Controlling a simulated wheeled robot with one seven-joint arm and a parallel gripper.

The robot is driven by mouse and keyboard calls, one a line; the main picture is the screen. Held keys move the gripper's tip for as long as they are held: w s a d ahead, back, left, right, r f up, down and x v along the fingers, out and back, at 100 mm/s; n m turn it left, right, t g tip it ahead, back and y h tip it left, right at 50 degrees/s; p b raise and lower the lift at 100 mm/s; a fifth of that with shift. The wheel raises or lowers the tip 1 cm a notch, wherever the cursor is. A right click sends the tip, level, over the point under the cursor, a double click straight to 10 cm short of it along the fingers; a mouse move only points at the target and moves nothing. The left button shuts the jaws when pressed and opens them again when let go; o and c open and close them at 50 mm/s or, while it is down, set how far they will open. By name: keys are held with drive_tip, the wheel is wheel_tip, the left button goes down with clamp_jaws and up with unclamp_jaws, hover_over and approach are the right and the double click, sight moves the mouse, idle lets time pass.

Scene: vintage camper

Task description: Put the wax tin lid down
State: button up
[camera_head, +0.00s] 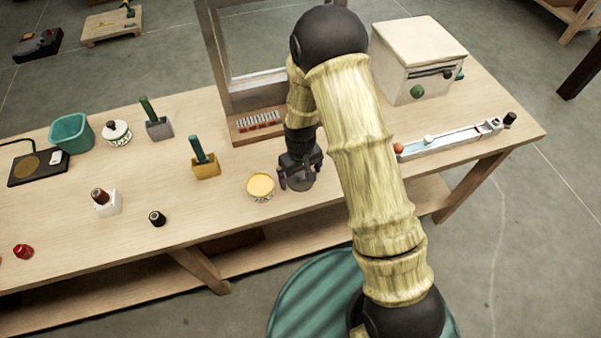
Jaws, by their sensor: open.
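The open wax tin (260,194) stands upright on the workbench, with yellow wax showing at its top and a patterned side. A dark grey round piece (301,184), which looks like the wax tin lid, is just right of the tin, low at the bench top. My gripper (298,176) points down over this piece, its fingers open on either side of it. The fingers hide part of it, and I cannot tell whether they touch it. The lid and the tin appear close but apart.
A yellow block with a green handle (206,166) stands left of the tin, and a dark small jar (157,218) further left. A framed stand (262,124) rises behind my gripper. A long tray (450,140) lies right of my arm. The front bench edge is near.

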sight(301, 174)
wheel_tip(301, 174, up, 12)
drive_tip(key=b, duration=0.2)
drive_tip(key=shift+r, duration=0.2)
idle(0.3)
idle(0.5)
drive_tip(key=s+d+r+m+t, duration=0.2)
drive_tip(key=s+d+r+m, duration=0.3)
drive_tip(key=s+d, duration=0.7)
wheel_tip(301, 174, up, 2)
drive_tip(key=shift+s+d+r+m+t, duration=0.1)
drive_tip(key=shift+s+d+m+t, duration=0.25)
drive_tip(key=shift+d, duration=0.45)
drive_tip(key=shift+w+a, duration=0.1)
